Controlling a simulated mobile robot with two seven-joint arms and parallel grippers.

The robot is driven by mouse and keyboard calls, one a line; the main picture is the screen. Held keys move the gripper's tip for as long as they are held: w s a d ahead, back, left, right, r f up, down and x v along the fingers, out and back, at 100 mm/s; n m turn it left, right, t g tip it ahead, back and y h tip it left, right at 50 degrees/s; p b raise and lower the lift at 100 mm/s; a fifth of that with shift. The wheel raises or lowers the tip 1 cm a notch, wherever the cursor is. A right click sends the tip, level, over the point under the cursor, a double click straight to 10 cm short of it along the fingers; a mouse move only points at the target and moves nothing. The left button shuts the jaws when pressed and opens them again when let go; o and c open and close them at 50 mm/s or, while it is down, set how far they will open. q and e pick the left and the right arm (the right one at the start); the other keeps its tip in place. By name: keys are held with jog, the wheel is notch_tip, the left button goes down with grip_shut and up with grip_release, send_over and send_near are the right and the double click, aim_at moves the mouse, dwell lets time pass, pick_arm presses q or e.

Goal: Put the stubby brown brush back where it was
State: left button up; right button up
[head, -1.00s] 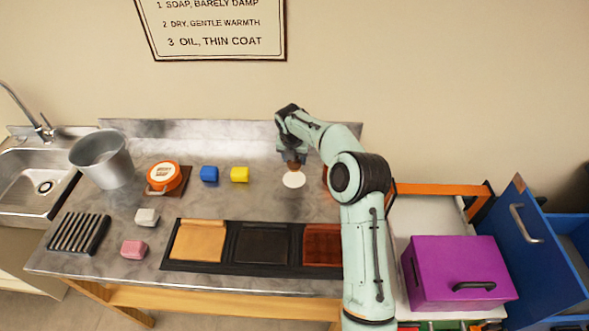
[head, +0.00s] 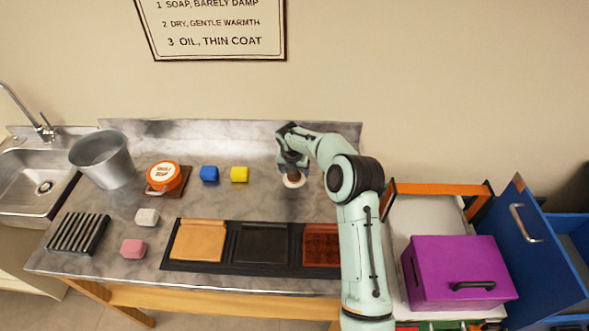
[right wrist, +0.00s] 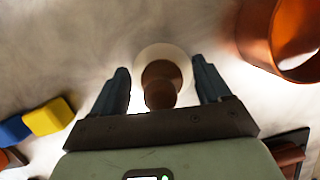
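The stubby brown brush (right wrist: 160,82) stands upright over a round white disc (head: 293,183) on the grey bench; in the head view the brush (head: 296,172) is partly covered by my gripper. My right gripper (right wrist: 161,88) points down at it, one finger on each side. In the right wrist view a gap shows between each finger and the brush, so the gripper is open around it. I cannot tell whether the brush touches the disc. My left gripper is not in view.
A copper pot (right wrist: 285,40) stands close to the right gripper. Yellow (head: 239,174) and blue (head: 209,173) blocks lie left of the disc. A framed row of leather panels (head: 263,244) lies in front. A purple box (head: 455,270) is at right.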

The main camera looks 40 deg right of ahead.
jog(key=v, duration=1.2)
jog(key=shift+r, duration=0.15)
jog(key=shift+s, duration=0.1)
